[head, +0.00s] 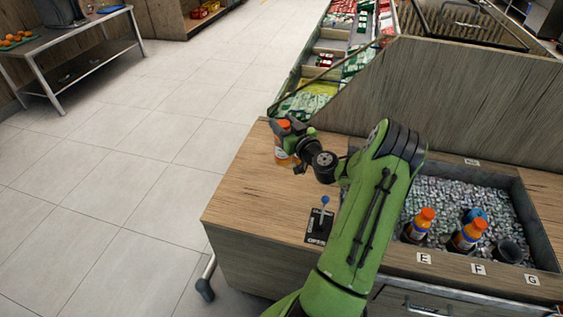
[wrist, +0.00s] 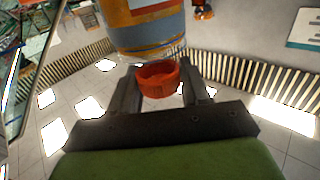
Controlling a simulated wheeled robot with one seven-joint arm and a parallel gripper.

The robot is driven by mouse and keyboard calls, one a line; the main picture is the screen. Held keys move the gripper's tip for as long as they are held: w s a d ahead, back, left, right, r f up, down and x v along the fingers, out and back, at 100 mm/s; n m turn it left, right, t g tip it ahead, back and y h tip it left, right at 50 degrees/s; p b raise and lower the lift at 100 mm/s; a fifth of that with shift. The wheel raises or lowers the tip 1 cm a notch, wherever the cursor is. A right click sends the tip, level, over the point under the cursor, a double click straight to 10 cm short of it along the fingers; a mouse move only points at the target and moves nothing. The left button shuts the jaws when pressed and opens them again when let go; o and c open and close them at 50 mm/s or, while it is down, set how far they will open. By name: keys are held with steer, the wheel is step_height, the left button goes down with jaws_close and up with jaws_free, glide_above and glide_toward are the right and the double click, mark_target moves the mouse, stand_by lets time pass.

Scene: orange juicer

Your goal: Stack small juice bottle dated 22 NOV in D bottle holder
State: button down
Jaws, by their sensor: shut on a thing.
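A small juice bottle with an orange cap (wrist: 158,76) and orange body (wrist: 148,28) is held in my gripper (wrist: 160,88). The fingers are shut around it near the cap, in the wrist view. In the head view my gripper (head: 290,133) is over the left end of the wooden counter, and the bottle's orange body (head: 281,152) shows behind it. Its date is not readable. The ice bin (head: 460,190) is to the right, with labels E, F and G on its front edge. The D holder cannot be made out; my arm covers part of the bin.
Two orange-capped bottles (head: 418,225) (head: 467,235) stand in the ice near E and F. An empty dark holder (head: 508,252) is near G. A small lever box (head: 320,225) sits on the counter. A wooden partition (head: 450,95) rises behind. The counter's left front is clear.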

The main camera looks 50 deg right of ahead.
steer(key=shift+s+d+f, duration=0.1)
steer(key=shift+s+d, duration=0.05)
steer(key=shift+d, duration=0.2)
step_height(320, 180, down, 9)
steer(key=shift+f+b, duration=0.1)
steer(key=shift+b, duration=1.1)
steer(key=shift+f, duration=0.15)
steer(key=c, duration=0.5)
jaws_free()
